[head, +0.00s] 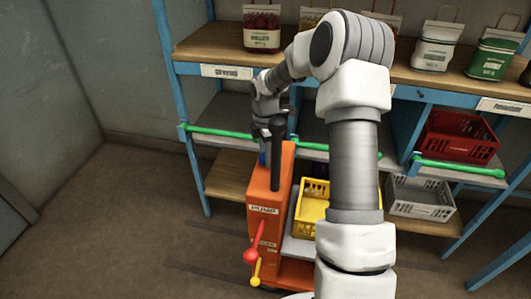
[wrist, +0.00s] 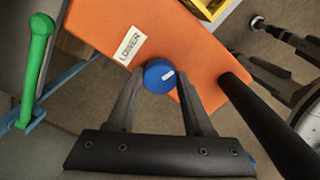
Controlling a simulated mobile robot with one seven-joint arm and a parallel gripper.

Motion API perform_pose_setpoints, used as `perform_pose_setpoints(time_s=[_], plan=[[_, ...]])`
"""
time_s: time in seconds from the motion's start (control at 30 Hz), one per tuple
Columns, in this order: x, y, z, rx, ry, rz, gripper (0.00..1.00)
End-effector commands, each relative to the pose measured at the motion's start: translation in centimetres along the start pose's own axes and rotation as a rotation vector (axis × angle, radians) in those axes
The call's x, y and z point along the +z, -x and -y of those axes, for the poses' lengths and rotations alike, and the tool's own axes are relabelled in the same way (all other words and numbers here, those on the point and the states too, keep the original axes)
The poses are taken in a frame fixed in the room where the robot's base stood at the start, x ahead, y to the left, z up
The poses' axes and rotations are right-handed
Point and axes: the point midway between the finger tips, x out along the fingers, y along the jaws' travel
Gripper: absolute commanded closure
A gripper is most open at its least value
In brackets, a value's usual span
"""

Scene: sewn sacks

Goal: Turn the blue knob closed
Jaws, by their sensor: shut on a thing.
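The blue knob (wrist: 156,78) sits on the orange pump cabinet (wrist: 115,25). It has a short white mark on its face, tilted up to the right. My gripper (wrist: 158,82) is shut on the knob, one dark finger on each side. In the head view my gripper (head: 270,133) is at the top of the orange cabinet (head: 262,190). Only a sliver of the blue knob (head: 262,159) shows there; the rest is hidden.
A dark post (head: 279,160) rises beside the knob. A red-ended lever (head: 252,256) and a yellow-ended one (head: 256,272) stick out from the cabinet front. A green rail (head: 225,133) runs behind, along shelves with sacks and crates. The floor at left is clear.

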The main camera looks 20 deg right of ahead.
Motion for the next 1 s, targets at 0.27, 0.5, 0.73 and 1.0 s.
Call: perform_pose_setpoints(time_s=[0.27, 0.5, 0.73, 1.0], plan=[[-0.07, 0.21, -0.01, 0.000, -0.237, 0.000, 1.00], [-0.02, 0.15, 0.00, 0.000, -0.466, 0.001, 1.00], [-0.06, 0.11, -0.01, 0.000, -0.685, 0.001, 1.00], [-0.06, 0.08, -0.02, 0.000, -0.940, 0.001, 1.00]])
